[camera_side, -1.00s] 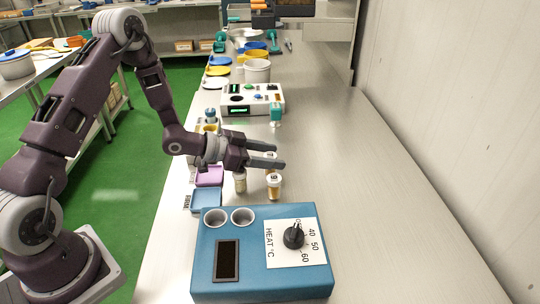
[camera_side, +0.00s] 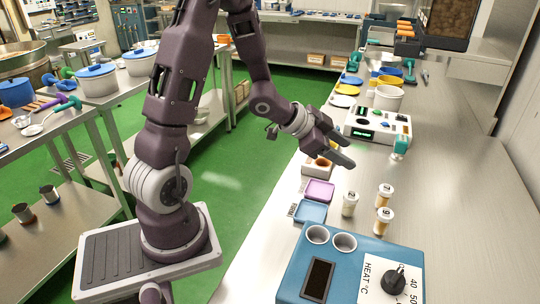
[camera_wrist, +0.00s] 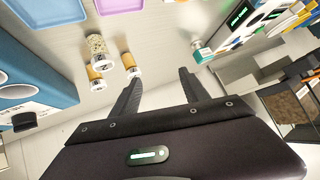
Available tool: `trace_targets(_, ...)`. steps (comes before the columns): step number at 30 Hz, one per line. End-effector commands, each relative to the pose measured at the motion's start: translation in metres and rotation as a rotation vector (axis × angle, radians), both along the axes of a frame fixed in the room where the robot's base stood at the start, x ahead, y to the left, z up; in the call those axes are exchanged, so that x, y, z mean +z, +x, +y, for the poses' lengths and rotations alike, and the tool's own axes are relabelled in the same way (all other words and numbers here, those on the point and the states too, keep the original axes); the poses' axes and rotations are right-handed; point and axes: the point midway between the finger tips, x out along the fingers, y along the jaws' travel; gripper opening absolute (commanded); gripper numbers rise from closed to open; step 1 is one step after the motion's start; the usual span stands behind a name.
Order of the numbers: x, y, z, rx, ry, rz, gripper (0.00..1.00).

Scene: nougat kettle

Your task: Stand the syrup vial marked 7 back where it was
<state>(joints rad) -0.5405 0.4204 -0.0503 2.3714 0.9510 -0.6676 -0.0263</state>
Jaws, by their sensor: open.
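The wrist view also shows the pale vial (camera_wrist: 97,48), one amber vial (camera_wrist: 131,66) and the other amber vial (camera_wrist: 95,79). My gripper (camera_side: 349,152) is open and empty, above and behind the vials. In the wrist view its fingers (camera_wrist: 158,77) are apart with nothing between them.
A blue heater (camera_side: 300,270) with two empty wells and a dial stands in front. A blue tray (camera_side: 310,212) and a pink tray (camera_side: 319,191) lie left of the vials. A white device (camera_side: 378,126) and a teal-topped bottle (camera_side: 399,147) stand behind. The bench's right side is clear.

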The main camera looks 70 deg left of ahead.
Motion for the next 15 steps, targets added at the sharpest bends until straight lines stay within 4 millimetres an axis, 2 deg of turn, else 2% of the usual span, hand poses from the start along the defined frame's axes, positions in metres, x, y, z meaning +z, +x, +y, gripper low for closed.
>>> trace_targets(1, 0.027, -0.004, 0.004, 0.071, 0.086, 0.012, 0.53)
trace_targets(2, 0.041, -0.011, 0.007, 0.13, 0.124, 0.032, 0.53)
trace_targets(5, 0.087, -0.057, 0.004, 0.326, 0.165, 0.104, 0.53)
trace_targets(6, 0.1, -0.083, -0.004, 0.39, 0.144, 0.14, 0.53)
trace_targets(8, 0.113, -0.126, -0.022, 0.457, 0.083, 0.202, 0.53)
trace_targets(9, 0.117, -0.154, -0.036, 0.48, 0.033, 0.248, 0.53)
trace_targets(12, 0.12, -0.212, -0.07, 0.48, -0.079, 0.352, 0.53)
trace_targets(15, 0.119, -0.246, -0.09, 0.455, -0.144, 0.421, 0.53)
